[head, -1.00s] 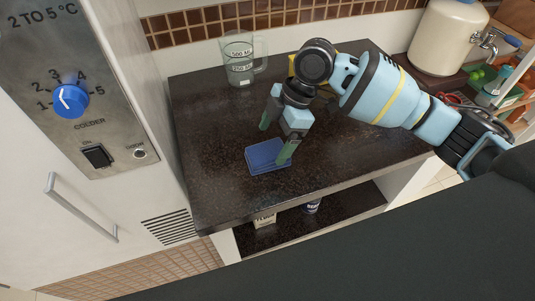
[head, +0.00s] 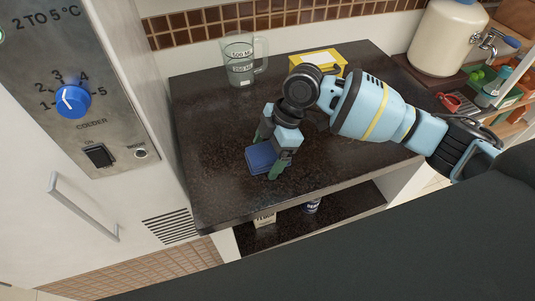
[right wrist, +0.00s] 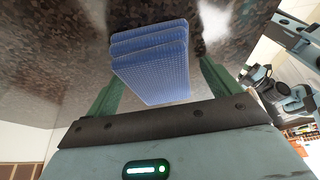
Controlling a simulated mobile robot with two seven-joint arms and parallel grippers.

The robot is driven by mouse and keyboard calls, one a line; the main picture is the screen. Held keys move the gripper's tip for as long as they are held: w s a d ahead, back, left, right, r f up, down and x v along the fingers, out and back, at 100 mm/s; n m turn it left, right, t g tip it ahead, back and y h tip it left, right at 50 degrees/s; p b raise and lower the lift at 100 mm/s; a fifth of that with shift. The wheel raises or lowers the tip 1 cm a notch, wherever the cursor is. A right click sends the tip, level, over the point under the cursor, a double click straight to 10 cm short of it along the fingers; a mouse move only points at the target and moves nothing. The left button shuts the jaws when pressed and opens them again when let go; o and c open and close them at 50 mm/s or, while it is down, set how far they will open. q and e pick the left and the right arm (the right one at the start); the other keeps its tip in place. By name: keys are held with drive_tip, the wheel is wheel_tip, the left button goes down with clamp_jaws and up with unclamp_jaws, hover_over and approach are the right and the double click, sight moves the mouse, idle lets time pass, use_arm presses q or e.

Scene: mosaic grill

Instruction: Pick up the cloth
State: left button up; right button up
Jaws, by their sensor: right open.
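The cloth (head: 260,157) is a blue folded stack lying flat on the dark counter, partly covered by my right gripper in the head view. My right gripper (head: 267,158) is open with its green fingers pointing down around the cloth. In the right wrist view, the layered, textured cloth (right wrist: 150,62) lies between the two green fingers of the gripper (right wrist: 158,90), with a gap visible on the left side. The jaws are not closed on it. My left gripper is not in view.
The dark counter (head: 215,185) has free room around the cloth. A measuring jug (head: 240,60) stands at the back, with a yellow box (head: 318,58) to its right. A cream drink dispenser (head: 447,38) is at the far right. A fridge (head: 95,200) stands at the left.

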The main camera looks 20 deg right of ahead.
sight(261, 154)
drive_tip(key=c, duration=1.1)
drive_tip(key=shift+c, duration=0.2)
drive_tip(key=shift+r, duration=0.25)
wheel_tip(261, 154, up, 4)
drive_tip(key=shift+s+f, duration=0.1)
drive_tip(key=shift+f, duration=0.1)
drive_tip(key=s+a+r, duration=0.1)
drive_tip(key=s+a, duration=0.1)
drive_tip(key=s, duration=1.3)
drive_tip(key=shift+s+a+p, duration=0.25)
drive_tip(key=shift+s+p, duration=0.05)
drive_tip(key=shift+p, duration=0.1)
drive_tip(key=shift+r, duration=0.1)
